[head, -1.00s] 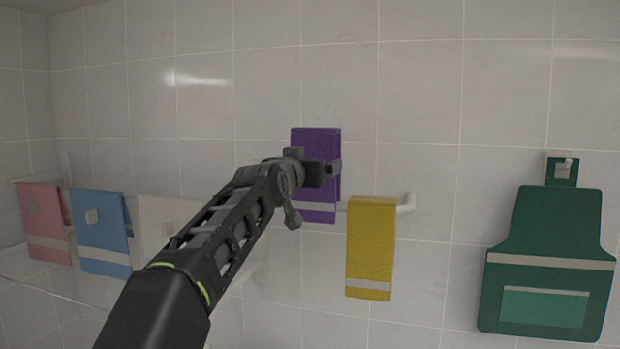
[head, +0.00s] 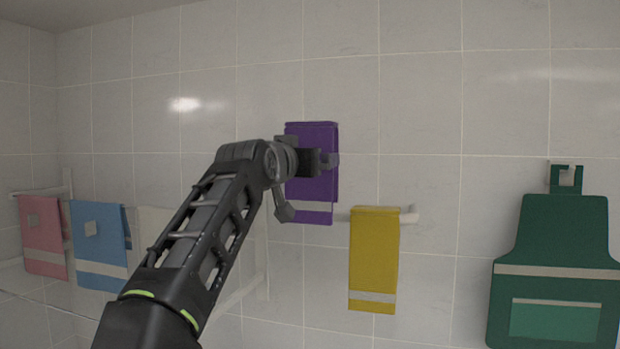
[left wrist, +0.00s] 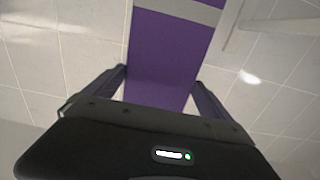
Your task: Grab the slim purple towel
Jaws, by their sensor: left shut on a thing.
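The slim purple towel (head: 318,189) has a pale stripe near its lower edge and hangs in front of the tiled wall in the head view. My left gripper (head: 333,160) is shut on it at about mid-height, and my wrist covers part of its left side. The towel is raised, with its lower edge near the height of the rail that bears the yellow towel. In the left wrist view the purple towel (left wrist: 172,50) passes between the two fingers of my left gripper (left wrist: 162,82). My right gripper is not in view.
A yellow towel (head: 373,262) hangs on a white rail (head: 410,216) to the lower right. A green apron (head: 555,250) hangs from a hook at the right. Pink (head: 43,238) and blue (head: 99,235) towels hang at the left. A pale towel is partly hidden behind my arm.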

